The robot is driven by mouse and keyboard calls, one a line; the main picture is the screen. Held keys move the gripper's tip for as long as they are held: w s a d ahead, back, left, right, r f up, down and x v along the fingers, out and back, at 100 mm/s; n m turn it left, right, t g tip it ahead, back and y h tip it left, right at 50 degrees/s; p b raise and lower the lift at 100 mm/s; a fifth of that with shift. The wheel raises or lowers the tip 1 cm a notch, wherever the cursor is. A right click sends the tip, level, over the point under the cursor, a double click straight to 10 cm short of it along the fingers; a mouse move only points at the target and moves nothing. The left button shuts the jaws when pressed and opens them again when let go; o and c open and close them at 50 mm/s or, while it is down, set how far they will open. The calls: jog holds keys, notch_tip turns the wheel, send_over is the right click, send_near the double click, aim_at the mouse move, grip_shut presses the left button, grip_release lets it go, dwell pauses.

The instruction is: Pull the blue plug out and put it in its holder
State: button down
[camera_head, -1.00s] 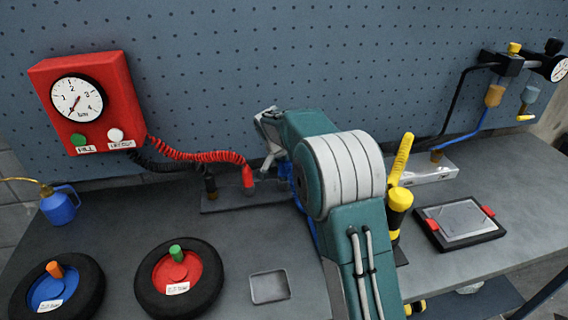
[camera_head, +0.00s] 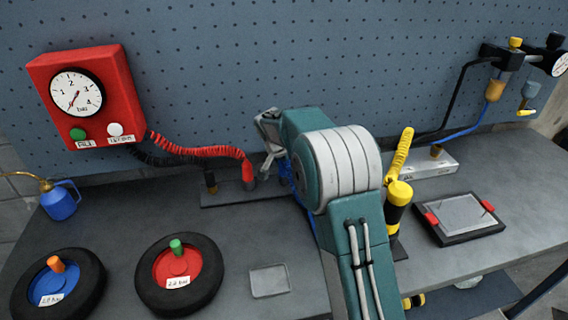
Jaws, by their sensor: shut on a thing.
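My gripper (camera_head: 272,150) points down at the back of the bench, just right of the red plug (camera_head: 248,170). It is shut on what appears to be the blue plug, but the plug itself is mostly hidden by the gripper and my arm. A piece of coiled blue hose (camera_head: 287,172) shows beside the jaws. The dark holder rail (camera_head: 226,193) lies beneath, with the black plug (camera_head: 210,180) and red plug upright in it. Its right end is hidden by my arm, so I cannot tell whether the blue plug touches it.
A red gauge box (camera_head: 88,98) hangs at left with black and red coiled hoses. Two tyred wheels (camera_head: 180,274) and a small tray (camera_head: 270,281) lie in front.

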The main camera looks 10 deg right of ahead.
jog(key=shift+c, duration=1.3)
grip_release()
jog(key=v, duration=1.1)
jog(key=s+d+r+n, duration=0.1)
jog(key=s+r+n, duration=0.1)
jog(key=s+r, duration=0.65)
jog(key=s+f+n+t+y, duration=0.1)
jog(key=s+f+n, duration=0.1)
jog(key=s, duration=1.3)
jog(key=s+d+f+n+t+y, duration=0.1)
jog(key=s+f+n, duration=0.1)
jog(key=s, duration=1.2)
jog(key=shift+s+f+n+y, duration=0.3)
jog(key=shift+s+n+y, duration=0.1)
jog(key=shift+n, duration=0.5)
